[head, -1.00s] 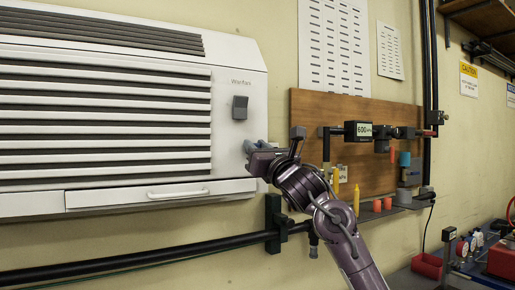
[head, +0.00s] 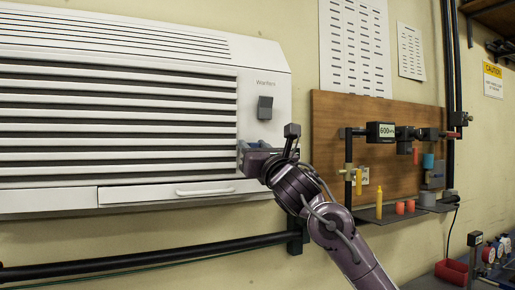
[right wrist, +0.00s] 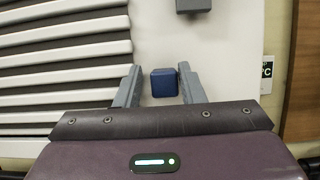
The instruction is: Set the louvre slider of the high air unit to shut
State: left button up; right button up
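The high air unit (head: 110,110) is a large white wall box with dark louvre gaps. A dark grey switch-like block (head: 265,107) sits on its right front panel and shows at the top of the right wrist view (right wrist: 193,5). A small dark blue block (right wrist: 164,82) is on the panel below it; I cannot tell for sure which block is the louvre slider. My right gripper (head: 247,149) is at the panel's lower right, by the louvre ends. Its grey fingers are open, one on each side of the blue block, with gaps. My left gripper is out of view.
A white handle (head: 206,192) is on the unit's lower edge. A black pipe (head: 150,259) runs along the wall below. To the right is a wooden board (head: 334,122) with a gauge (head: 380,130) and pipework. A shelf there holds yellow and orange pieces.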

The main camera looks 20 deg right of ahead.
jog(key=shift+o, duration=0.6)
jog(key=shift+d, duration=0.15)
jog(key=shift+d+r, duration=0.1)
